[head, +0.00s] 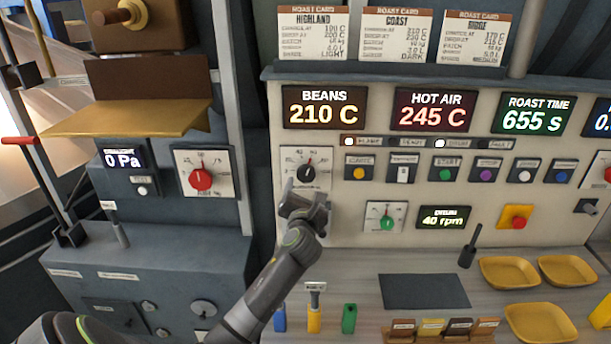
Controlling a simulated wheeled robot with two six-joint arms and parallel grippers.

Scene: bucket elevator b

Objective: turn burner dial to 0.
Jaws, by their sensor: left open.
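A black round dial (307,173) on a white scale plate sits at the left end of the control panel, below the BEANS display. Its label is too small to read, so I cannot confirm from it that this is the burner dial. My left gripper (306,192) is open and empty, just below and in front of this dial. It covers the lower part of the plate, and I cannot tell whether it touches the dial. My right gripper is not in view.
A red dial (201,180) is on the left cabinet and a green dial (385,218) is right of my gripper. Displays read BEANS 210 C (323,107) and HOT AIR 245 C (430,109). Push buttons line the panel. Yellow trays (541,322) stand on the counter at right.

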